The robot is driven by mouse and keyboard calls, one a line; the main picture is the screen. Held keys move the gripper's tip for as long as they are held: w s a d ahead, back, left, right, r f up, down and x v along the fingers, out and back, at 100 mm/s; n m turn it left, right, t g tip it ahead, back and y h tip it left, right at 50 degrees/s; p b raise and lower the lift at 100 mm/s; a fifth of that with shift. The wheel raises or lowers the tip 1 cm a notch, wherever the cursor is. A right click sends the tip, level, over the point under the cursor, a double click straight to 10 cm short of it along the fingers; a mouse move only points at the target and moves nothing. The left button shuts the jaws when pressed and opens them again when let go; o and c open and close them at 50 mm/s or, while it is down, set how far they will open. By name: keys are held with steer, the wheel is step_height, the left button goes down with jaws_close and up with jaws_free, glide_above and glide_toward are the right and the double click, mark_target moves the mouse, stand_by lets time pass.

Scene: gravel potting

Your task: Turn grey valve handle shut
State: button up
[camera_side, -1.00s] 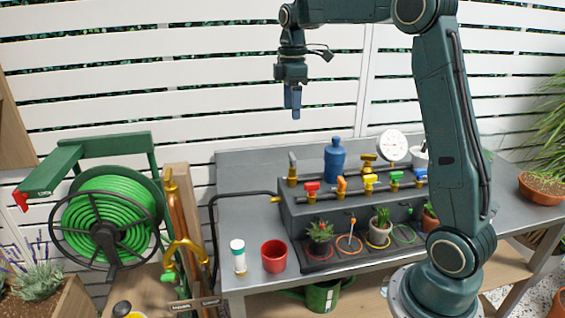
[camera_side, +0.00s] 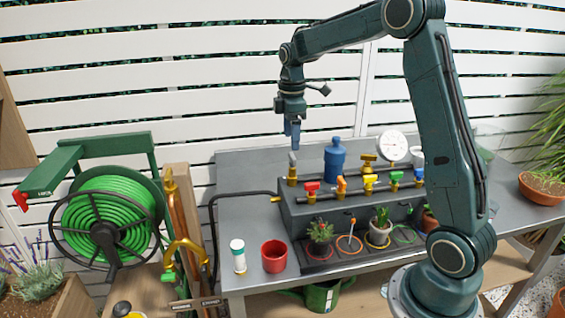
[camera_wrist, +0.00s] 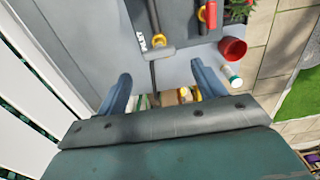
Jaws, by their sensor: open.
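The grey valve handle (camera_side: 292,158) stands up on a brass valve (camera_side: 292,176) at the left end of the dark manifold box (camera_side: 330,217). In the wrist view a grey handle-like piece (camera_wrist: 158,53) shows beyond my fingertips, near a white-lettered label (camera_wrist: 158,40). My gripper (camera_side: 292,143) points down just above the handle. A small gap seems to remain between them. In the wrist view its two blue fingers (camera_wrist: 160,80) are spread wide, with nothing held between them.
Red (camera_side: 311,188), orange, yellow, green and blue valve handles line the box front. A blue bottle (camera_side: 335,160) and a gauge (camera_side: 393,146) stand close on the right. A red cup (camera_side: 274,256) and a white bottle (camera_side: 238,255) stand front left.

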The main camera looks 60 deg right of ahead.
mark_target(291, 156)
steer(key=shift+f, duration=2.75)
steer(key=shift+c, duration=0.2)
steer(key=c, duration=1)
